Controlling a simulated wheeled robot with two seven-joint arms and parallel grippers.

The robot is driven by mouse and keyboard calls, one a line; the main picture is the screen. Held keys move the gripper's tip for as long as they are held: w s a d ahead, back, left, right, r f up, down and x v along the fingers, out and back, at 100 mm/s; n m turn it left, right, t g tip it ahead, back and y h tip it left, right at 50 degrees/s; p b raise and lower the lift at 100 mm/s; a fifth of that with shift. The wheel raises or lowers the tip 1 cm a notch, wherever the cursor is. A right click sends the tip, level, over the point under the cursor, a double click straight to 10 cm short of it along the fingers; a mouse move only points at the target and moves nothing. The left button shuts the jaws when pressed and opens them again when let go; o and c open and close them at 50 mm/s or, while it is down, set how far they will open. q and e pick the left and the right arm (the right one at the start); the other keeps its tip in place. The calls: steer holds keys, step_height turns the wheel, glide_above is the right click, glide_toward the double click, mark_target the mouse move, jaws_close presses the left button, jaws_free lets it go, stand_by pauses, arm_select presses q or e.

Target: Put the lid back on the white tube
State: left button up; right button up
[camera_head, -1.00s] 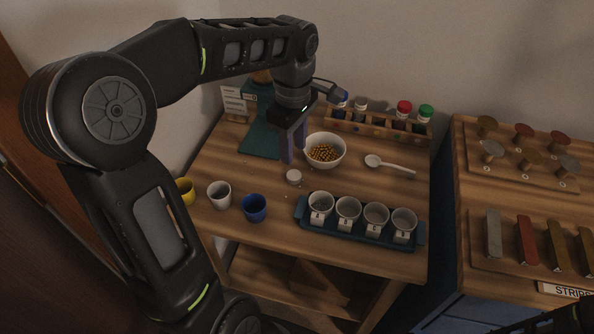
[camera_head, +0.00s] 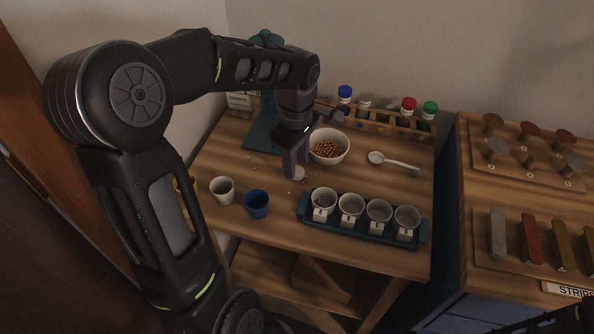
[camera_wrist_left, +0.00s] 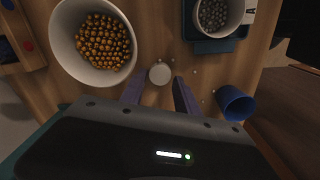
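The small round white lid (camera_head: 299,175) lies on the wooden table in front of the bowl. My left gripper (camera_head: 294,172) points down at it, low over the table. In the left wrist view the lid (camera_wrist_left: 160,74) shows just beyond and between the two purple fingertips, which stand apart with a gap on each side. The left gripper is open and empty. The white tube (camera_head: 364,106) stands in the wooden rack (camera_head: 385,125) at the back, between the blue-capped and red-capped tubes. Its top is small and hard to make out. My right gripper's fingers are not visible.
A white bowl of golden beads (camera_head: 329,147) stands close behind the left gripper. A white spoon (camera_head: 394,161) lies to the right. A blue cup (camera_head: 257,204), a grey cup (camera_head: 222,191) and a teal tray (camera_head: 362,233) of cups stand in front. Tiny beads lie scattered nearby.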

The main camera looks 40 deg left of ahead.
arm_select(q)
steer(key=shift+f, duration=0.8)
jaws_close()
